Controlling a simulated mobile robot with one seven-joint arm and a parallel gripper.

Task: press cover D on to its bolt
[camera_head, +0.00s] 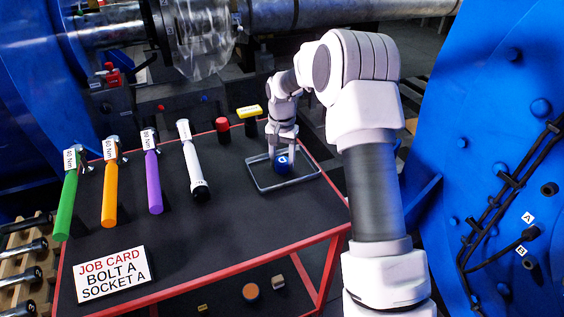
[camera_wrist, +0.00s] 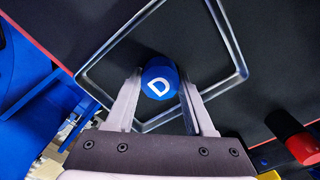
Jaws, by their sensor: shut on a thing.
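My gripper (camera_head: 283,155) reaches down over the tray and is shut on cover D. In the wrist view cover D (camera_wrist: 159,79) sits between the two fingertips (camera_wrist: 160,84), inside the tray's frame (camera_wrist: 236,55). I cannot tell whether the cover still touches the tray floor. Blue bolt heads (camera_head: 541,107) show on the large blue housing at the right; I cannot tell which one belongs to cover D.
Green (camera_head: 68,205), orange (camera_head: 109,195), purple (camera_head: 153,185) and white (camera_head: 191,160) tools lie left on the cart. A job card (camera_head: 110,274) stands in front. Red (camera_head: 222,130) and yellow-topped (camera_head: 250,115) items stand behind the tray. Cables (camera_head: 500,190) run along the right housing near labels A and B.

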